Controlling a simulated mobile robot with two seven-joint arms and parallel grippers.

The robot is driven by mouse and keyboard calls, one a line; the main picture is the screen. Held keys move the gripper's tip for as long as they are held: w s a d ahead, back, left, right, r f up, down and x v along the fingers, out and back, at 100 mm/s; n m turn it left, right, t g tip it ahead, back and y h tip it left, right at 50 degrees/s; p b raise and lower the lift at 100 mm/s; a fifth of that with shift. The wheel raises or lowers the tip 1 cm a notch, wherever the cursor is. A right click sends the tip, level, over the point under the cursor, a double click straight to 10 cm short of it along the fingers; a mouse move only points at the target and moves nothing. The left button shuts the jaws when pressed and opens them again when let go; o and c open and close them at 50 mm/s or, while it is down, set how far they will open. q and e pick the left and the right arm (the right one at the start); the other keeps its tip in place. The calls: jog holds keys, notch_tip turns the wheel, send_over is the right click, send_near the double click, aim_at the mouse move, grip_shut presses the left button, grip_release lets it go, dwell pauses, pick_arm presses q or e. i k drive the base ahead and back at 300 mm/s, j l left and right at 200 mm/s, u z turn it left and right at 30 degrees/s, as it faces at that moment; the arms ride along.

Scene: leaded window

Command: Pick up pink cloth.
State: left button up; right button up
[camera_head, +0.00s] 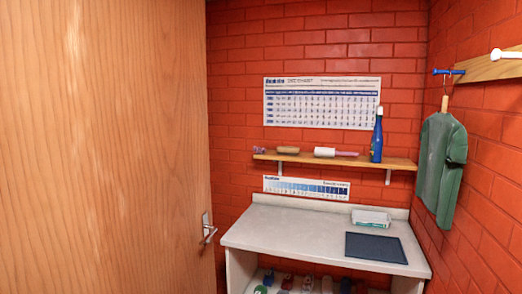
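I cannot clearly identify a pink cloth. A small pinkish-purple item (260,150) sits at the left end of the wooden wall shelf (390,161); it is too small to tell whether it is cloth. Further right on the shelf lies a white roll (324,152) with a pink part (346,154) reaching out to its right. Neither of my grippers is in view.
A wooden door (105,150) with a metal handle (208,230) fills the left. Below the shelf stands a pale counter (290,231) with a dark mat (375,247) and white box (370,217). A blue bottle (377,138) stands on the shelf; a green shirt (440,165) hangs right.

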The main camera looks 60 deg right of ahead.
aim_at(259, 149)
jog(key=i+l, duration=0.1)
jog(key=l, duration=0.25)
jog(key=i+l, duration=0.1)
jog(key=l, duration=0.3)
jog(key=i+l, duration=0.15)
jog(key=l, duration=0.2)
jog(key=i+l, duration=0.1)
jog(key=l, duration=0.3)
jog(key=i+l, duration=0.1)
jog(key=l, duration=0.25)
